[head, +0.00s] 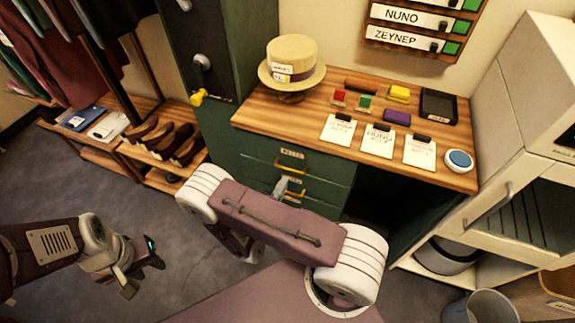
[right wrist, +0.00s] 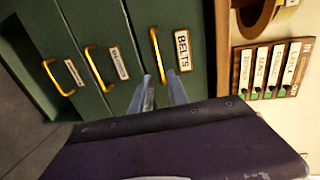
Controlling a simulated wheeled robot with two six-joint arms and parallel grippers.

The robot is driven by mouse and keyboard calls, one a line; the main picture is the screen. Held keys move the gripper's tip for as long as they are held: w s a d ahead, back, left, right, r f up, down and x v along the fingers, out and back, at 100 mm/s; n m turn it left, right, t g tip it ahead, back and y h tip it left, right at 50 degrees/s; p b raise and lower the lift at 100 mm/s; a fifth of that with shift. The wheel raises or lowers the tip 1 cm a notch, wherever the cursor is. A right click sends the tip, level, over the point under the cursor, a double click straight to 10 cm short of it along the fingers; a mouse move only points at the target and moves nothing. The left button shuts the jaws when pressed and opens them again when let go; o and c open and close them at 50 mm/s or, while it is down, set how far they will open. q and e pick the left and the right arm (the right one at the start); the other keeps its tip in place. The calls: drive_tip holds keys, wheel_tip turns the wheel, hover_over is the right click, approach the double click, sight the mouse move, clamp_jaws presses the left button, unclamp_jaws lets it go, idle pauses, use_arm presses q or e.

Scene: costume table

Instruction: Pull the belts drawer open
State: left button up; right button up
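The belts drawer (right wrist: 188,78) is the top drawer of a green cabinet, with a "BELTS" label (right wrist: 183,50) and a yellow bar handle (right wrist: 155,52). Its front looks flush with the cabinet. In the head view, the top drawer's handle (head: 291,165) shows just above my right gripper (head: 282,186), which is partly hidden by my arm. In the right wrist view, my right gripper (right wrist: 160,75) is open, its fingertips apart at one end of the handle. Whether they touch it I cannot tell. My left gripper (head: 145,272) is open and empty over the floor at left.
Two more labelled drawers with yellow handles (right wrist: 98,68) lie below. The wooden tabletop (head: 255,118) holds a straw hat (head: 292,62), cards and small coloured items. A shoe rack (head: 140,155) stands left; a white cabinet (head: 520,200) and a bin (head: 480,308) stand right.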

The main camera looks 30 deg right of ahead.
sight(292, 170)
drive_tip(key=x, duration=0.9)
drive_tip(key=shift+d+f, duration=0.1)
drive_tip(key=shift+d, duration=0.05)
clamp_jaws()
idle(1.0)
